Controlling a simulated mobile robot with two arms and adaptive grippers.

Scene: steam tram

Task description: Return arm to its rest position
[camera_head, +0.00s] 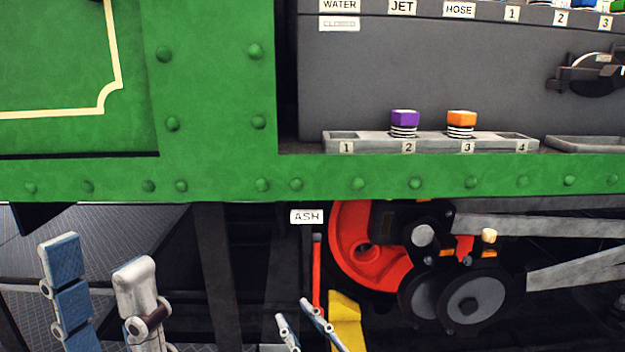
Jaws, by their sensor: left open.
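My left gripper (97,252) is at the lower left, below the green frame. Its blue finger and its pale finger point up and stand well apart, with nothing between them. My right gripper (292,309) shows only as two thin fingertips at the bottom edge, a little apart. They are just below and left of a thin red lever (317,268) under the ASH label (306,217). The rest of that gripper is out of frame, so how far it is open and whether it touches the lever cannot be told.
The green beam (330,184) spans the view above both grippers. A grey tray (432,143) on it has a purple-topped piece (404,121) at slot 2 and an orange-topped piece (461,121) at slot 3. A red wheel (345,260) and rods stand at the right.

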